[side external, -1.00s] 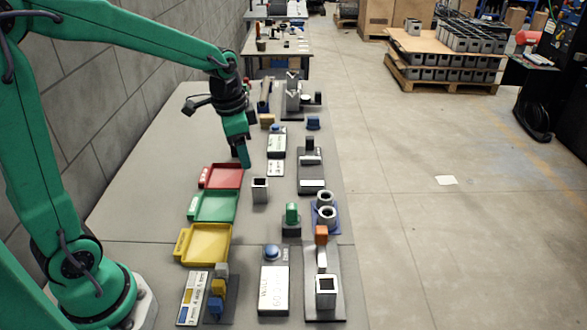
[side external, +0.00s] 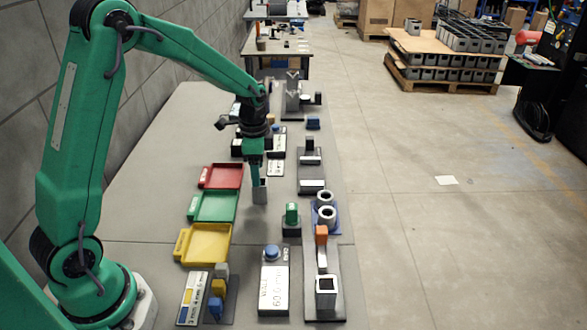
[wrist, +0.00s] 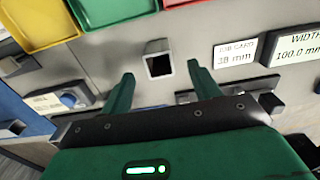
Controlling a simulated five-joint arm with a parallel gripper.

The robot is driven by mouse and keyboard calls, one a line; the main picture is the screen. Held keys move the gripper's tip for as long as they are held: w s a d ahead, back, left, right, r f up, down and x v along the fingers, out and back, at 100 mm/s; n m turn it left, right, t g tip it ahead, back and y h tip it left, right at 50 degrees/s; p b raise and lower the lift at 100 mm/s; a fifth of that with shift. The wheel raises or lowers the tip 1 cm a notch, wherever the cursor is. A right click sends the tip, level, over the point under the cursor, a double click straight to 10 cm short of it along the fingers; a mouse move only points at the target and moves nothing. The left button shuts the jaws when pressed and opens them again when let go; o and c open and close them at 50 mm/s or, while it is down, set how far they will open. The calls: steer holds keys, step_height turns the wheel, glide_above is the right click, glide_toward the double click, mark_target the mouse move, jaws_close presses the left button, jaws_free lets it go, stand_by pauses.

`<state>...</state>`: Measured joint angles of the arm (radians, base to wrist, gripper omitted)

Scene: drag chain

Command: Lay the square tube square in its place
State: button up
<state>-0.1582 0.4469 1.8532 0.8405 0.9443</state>
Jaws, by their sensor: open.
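The square tube (side external: 260,198) stands upright on the grey table, right of the red tray. It is a short grey tube with a dark square opening on top. In the wrist view the tube (wrist: 157,49) is ahead of the fingertips, in line with the gap between them. My gripper (side external: 257,184) is low at the tube and partly hides its top in the side view. The wrist view shows the two green fingers (wrist: 160,72) wide apart with nothing between them. The side view does not show whether a finger touches the tube.
The red tray (side external: 221,176), green tray (side external: 213,206) and yellow tray (side external: 205,243) lie to the left. A green block on a dark stand (side external: 291,220) and a blue fixture with round rings (side external: 326,215) are to the right. Another square piece (side external: 326,291) stands at front right.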

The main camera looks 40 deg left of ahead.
mark_target(260, 188)
steer(key=shift+f, duration=1.05)
steer(key=shift+f, duration=0.1)
steer(key=shift+d+f, duration=0.15)
steer(key=shift+f, duration=2.35)
steer(key=shift+c, duration=0.2)
steer(key=c, duration=1.2)
steer(key=shift+r, duration=0.15)
